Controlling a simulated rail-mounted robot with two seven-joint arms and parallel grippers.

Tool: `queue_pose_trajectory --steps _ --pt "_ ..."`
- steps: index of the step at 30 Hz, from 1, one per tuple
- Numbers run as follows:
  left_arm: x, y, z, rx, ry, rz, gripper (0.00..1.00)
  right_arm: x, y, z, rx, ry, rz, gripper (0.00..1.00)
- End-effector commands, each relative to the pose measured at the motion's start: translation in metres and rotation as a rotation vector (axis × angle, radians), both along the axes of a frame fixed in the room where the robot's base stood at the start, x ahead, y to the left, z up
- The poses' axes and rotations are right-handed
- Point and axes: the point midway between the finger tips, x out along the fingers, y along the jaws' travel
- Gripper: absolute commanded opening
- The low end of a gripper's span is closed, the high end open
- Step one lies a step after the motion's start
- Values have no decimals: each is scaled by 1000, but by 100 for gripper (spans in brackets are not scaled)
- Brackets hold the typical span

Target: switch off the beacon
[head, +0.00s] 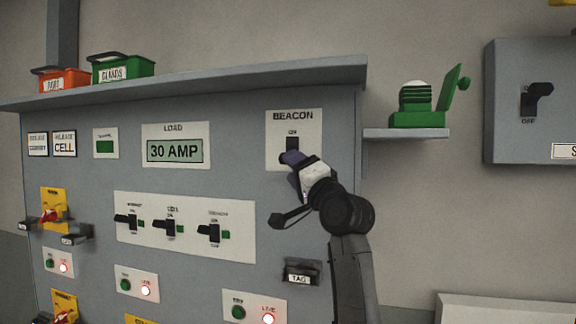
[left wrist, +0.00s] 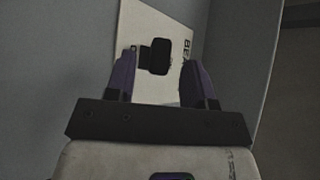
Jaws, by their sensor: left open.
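The beacon switch (head: 292,144) is a dark lever on a white plate (head: 309,140) labelled BEACON, at the panel's upper right. Its handle sits just under the ON mark. The plate's lower part is hidden behind my gripper. My left gripper (head: 291,158) is at the lower part of the switch, with its purple fingers towards the panel. In the left wrist view the dark switch (left wrist: 160,57) shows between the two spread fingers (left wrist: 158,68), with gaps on both sides. The gripper is open and holds nothing. I cannot tell whether a finger touches the lever. My right gripper is not in view.
Three dark breaker levers (head: 171,228) are on a white plate left of my arm. A TAG holder (head: 300,273) is close beside my forearm. A ledge (head: 200,84) overhangs the panel. A small shelf (head: 405,133) with a green device (head: 417,118) is at right.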

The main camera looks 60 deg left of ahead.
Motion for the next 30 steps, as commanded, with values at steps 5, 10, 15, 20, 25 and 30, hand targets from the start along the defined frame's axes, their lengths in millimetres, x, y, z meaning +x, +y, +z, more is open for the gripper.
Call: queue_pose_trajectory --steps 5,10,15,20,25,30 --pt "3 -35 -18 1 0 -3 49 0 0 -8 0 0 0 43" --pt "5 -62 -30 1 -1 -3 49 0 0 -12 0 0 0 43" --pt "6 -82 -38 2 0 -2 49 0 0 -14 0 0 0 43" --pt "6 -91 -42 0 -2 -1 49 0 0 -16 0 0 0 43" --pt "6 -94 -43 0 -1 0 49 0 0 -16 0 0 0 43" --pt "6 -94 -43 0 -1 0 49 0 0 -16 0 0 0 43"
